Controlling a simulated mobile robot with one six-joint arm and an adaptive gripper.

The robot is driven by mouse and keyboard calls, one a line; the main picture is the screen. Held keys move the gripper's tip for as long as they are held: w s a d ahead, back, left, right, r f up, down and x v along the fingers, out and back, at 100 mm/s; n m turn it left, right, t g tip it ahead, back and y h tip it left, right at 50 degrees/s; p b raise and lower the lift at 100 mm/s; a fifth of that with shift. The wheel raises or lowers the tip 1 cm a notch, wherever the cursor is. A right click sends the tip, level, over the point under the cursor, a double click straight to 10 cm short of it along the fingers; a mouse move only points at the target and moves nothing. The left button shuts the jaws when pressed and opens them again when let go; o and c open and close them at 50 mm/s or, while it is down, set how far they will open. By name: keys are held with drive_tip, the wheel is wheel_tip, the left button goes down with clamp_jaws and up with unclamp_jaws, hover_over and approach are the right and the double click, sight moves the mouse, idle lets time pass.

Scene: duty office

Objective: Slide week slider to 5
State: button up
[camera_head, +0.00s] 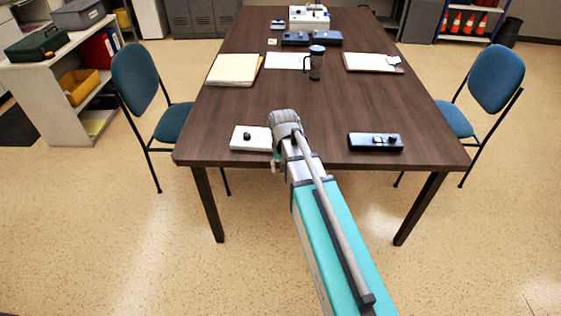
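No week slider can be made out by its markings at this size. A white box (251,138) with a black knob on top lies near the front left edge of the table. A dark blue box (376,142) with small controls on top lies near the front right edge. My arm reaches up from the lower right to the table's front edge, its grey joint beside the white box and covering part of that box's right side. The fingers of my gripper are not visible, so its state and any contact are hidden.
The dark wooden table (330,105) has papers, a dark mug (316,63), a clipboard (373,62) and several more devices towards its far end. Blue chairs stand left (137,77) and right (496,77). A white shelf (48,95) is at the left. Floor in front is clear.

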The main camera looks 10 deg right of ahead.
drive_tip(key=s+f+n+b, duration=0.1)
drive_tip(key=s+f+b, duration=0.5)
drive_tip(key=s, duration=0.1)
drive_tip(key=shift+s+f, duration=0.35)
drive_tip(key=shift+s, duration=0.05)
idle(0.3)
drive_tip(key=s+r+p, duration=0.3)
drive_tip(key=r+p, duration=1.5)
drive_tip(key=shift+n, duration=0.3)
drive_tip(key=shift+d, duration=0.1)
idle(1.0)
